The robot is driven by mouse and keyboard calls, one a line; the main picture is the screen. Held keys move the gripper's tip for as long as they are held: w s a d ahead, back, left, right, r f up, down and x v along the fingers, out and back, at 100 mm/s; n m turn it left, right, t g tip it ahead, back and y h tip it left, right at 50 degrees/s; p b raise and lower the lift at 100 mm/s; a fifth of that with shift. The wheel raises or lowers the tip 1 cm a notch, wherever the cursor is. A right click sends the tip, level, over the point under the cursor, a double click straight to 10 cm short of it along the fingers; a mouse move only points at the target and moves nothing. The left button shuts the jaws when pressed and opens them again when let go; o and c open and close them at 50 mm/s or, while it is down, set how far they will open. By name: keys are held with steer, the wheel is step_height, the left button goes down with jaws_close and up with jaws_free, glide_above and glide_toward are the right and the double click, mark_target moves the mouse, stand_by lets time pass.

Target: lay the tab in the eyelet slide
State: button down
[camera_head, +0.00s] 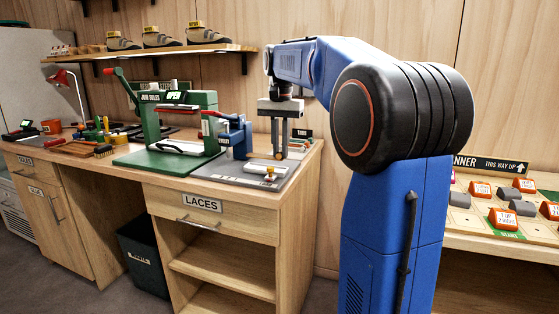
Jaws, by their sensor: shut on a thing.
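My gripper (279,155) points straight down over the right part of the bench, low above a grey plate (233,174). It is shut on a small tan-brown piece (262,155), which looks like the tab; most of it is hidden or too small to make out. A blue press (236,137) with a red-tipped lever stands just left of my gripper. A pale slide-like block with a brass knob (268,177) lies on the plate in front of the gripper; I take it for the eyelet slide. The tab appears apart from it.
A green press (180,125) on a green base stands left of the blue one. Brushes, a red lamp (62,79) and small tools crowd the bench's left. Shoes sit on a shelf above. At right, a planner board (475,211) holds several orange and grey blocks.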

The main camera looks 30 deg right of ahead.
mark_target(281, 159)
steer(key=shift+f, duration=1.9)
steer(key=shift+f, duration=0.1)
steer(key=c, duration=1.7)
jaws_free()
step_height(281, 159, up, 12)
steer(key=shift+r, duration=0.15)
steer(key=s+a+f+n+t, duration=0.1)
steer(key=s+a+f+n, duration=0.2)
steer(key=s+a+f, duration=0.4)
steer(key=s+a+f+n+t, duration=0.25)
steer(key=s+a+f, duration=0.2)
steer(key=s, duration=0.45)
steer(key=s+a+f+n, duration=0.1)
steer(key=s+f, duration=0.3)
steer(key=f, duration=0.2)
steer(key=s+a+f+n+t, duration=0.1)
steer(key=s+a+f+n, duration=0.1)
steer(key=s+f, duration=0.3)
steer(key=s+a+f+n, duration=0.1)
steer(key=s+f+n, duration=0.1)
steer(key=s+f, duration=0.3)
step_height(281, 159, down, 3)
steer(key=shift+s+a+f, duration=0.1)
steer(key=shift+a+f, duration=0.05)
steer(key=shift+f, duration=0.05)
